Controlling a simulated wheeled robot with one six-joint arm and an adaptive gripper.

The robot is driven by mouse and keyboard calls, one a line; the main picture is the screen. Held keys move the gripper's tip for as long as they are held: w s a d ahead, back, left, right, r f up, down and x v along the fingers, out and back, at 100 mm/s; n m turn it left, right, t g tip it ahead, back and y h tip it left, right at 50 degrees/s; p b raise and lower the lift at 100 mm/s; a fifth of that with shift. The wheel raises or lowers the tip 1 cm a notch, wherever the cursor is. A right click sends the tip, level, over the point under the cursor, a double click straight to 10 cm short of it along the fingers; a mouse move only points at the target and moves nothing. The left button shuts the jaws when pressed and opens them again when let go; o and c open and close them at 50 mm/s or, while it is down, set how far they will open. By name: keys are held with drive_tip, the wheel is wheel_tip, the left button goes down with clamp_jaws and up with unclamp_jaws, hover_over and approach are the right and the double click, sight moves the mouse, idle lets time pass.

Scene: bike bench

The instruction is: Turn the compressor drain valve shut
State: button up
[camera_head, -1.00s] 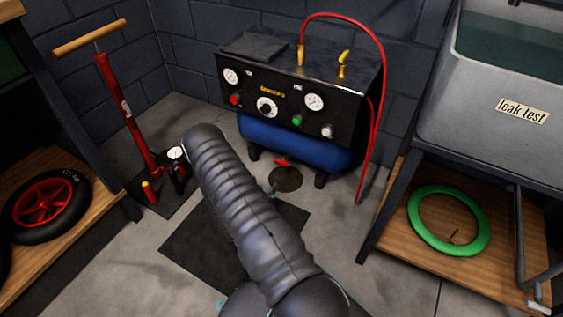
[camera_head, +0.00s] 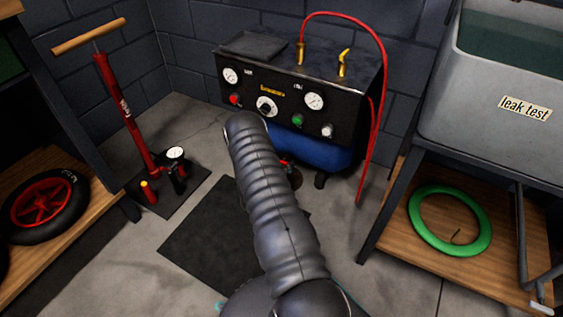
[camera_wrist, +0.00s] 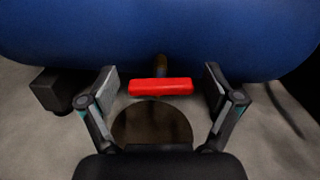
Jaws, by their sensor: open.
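The compressor has a black panel (camera_head: 290,95) and a blue tank (camera_head: 318,147) in the head view. In the wrist view the blue tank (camera_wrist: 160,40) fills the top. The red drain valve handle (camera_wrist: 160,87) lies crosswise below the tank, on a short brass-coloured stem (camera_wrist: 160,65). My gripper (camera_wrist: 165,80) is open, with one finger on each side of the red handle. Small gaps seem to show between handle and fingers; I cannot tell about contact. In the head view my arm covers my gripper and most of the valve.
A dark round patch (camera_wrist: 140,122) lies on the floor below the valve. A black compressor foot (camera_wrist: 55,90) stands left of my gripper. A red hose (camera_head: 372,130) hangs at the compressor's right. A red floor pump (camera_head: 125,110) stands left. A dark mat (camera_head: 205,230) lies in front.

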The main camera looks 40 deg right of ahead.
drive_tip(key=c, duration=1.2)
drive_tip(key=shift+o, duration=0.2)
drive_tip(key=shift+f+m+b, duration=0.1)
drive_tip(key=shift+m+b, duration=0.3)
drive_tip(key=shift+b, duration=0.05)
drive_tip(key=o, duration=1.2)
drive_tip(key=shift+c, duration=0.2)
drive_tip(key=v, duration=1.2)
